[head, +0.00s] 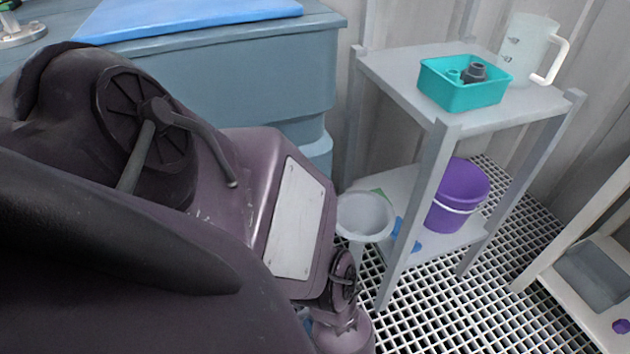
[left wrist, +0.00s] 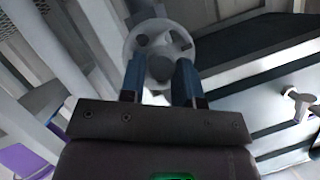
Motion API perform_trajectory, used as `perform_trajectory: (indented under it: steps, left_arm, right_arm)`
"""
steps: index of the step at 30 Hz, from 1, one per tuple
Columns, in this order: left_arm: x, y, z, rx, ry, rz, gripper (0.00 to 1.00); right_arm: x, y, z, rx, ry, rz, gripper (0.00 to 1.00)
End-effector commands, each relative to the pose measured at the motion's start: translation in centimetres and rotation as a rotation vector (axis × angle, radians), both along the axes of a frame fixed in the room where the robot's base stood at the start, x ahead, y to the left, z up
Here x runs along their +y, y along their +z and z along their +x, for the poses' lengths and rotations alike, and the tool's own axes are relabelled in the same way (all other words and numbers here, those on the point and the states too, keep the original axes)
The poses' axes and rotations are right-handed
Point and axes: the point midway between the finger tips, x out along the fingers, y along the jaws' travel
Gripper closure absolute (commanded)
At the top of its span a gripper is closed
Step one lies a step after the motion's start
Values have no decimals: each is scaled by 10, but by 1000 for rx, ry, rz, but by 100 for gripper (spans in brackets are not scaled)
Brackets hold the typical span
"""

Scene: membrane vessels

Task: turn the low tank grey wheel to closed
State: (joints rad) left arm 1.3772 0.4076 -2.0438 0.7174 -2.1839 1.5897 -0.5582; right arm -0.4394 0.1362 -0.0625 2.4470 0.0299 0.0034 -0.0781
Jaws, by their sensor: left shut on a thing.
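In the left wrist view a pale grey wheel (left wrist: 160,38) with a round rim, dark openings and a central hub is straight ahead of my left gripper (left wrist: 160,75). Its two blue fingers are shut on the wheel, one on each side of the hub area. Their exact contact is partly hidden. In the head view my left arm fills the left and lower middle, and neither the low wheel nor the jaws can be made out behind it. The blue-grey tank (head: 260,75) stands behind the arm. My right gripper is not in view.
A grey shelf stand (head: 400,75) holds a teal tray (head: 460,95), a clear jug (head: 522,50) and a purple bucket (head: 458,195). A pale funnel-like bowl (head: 365,217) is beside my arm. A second pale handle (left wrist: 298,104) is at right in the wrist view.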

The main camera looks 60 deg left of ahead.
Motion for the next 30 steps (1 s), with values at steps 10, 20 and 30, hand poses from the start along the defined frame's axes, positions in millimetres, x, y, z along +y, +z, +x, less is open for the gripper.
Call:
perform_trajectory:
  steps: [10, 20, 30]
  left_arm:
    - [0, -1, 0, 66, -1, 4, 93]
    - [0, 0, 0, 69, -1, 5, 93]
    - [0, 0, 0, 68, -1, 5, 44]
  right_arm:
    - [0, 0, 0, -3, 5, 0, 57]
    - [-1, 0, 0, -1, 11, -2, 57]
    - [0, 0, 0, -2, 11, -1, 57]
